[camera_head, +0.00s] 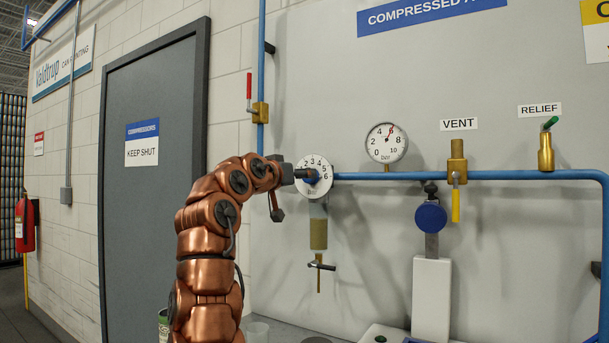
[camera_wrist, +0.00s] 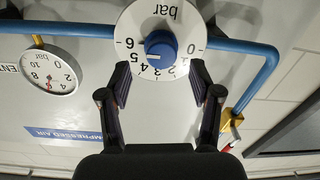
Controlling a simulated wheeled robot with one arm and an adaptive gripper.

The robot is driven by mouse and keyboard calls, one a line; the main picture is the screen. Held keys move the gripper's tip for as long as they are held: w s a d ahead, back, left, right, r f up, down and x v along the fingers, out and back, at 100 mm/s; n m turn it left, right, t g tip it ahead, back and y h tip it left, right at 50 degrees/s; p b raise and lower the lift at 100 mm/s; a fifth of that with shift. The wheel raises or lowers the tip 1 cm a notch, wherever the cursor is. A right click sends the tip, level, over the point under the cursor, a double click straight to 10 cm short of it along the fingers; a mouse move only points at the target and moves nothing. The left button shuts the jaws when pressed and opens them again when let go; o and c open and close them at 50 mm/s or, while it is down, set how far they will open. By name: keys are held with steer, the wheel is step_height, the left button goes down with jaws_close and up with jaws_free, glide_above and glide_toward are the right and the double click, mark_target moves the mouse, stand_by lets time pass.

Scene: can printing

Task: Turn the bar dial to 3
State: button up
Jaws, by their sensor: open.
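The bar dial (camera_head: 316,163) is a white round plate on the wall, numbered 0 to 6, with a blue knob at its centre. In the wrist view the plate (camera_wrist: 150,20) appears upside down, and the blue knob (camera_wrist: 161,47) has a short white mark at its lower left, seemingly towards 4 to 5; I cannot read it exactly. My gripper (camera_wrist: 160,85) is open, one finger on each side of the dial's numbered edge, with the knob between and just beyond the tips. No contact with the knob shows. In the head view my gripper (camera_head: 300,174) partly hides the dial.
A round pressure gauge (camera_head: 386,143) has its red needle near 6. A blue pipe (camera_head: 500,174) runs right from the dial. The yellow-handled vent valve (camera_head: 456,175) and relief valve (camera_head: 546,152) stand along it. A filter bowl (camera_head: 318,230) hangs below the dial.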

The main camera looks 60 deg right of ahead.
steer(key=d, duration=0.1)
steer(key=d+p, duration=0.1)
steer(key=d, duration=0.1)
steer(key=shift+w+d, duration=0.2)
steer(key=shift+d, duration=0.05)
steer(key=c, duration=1.1)
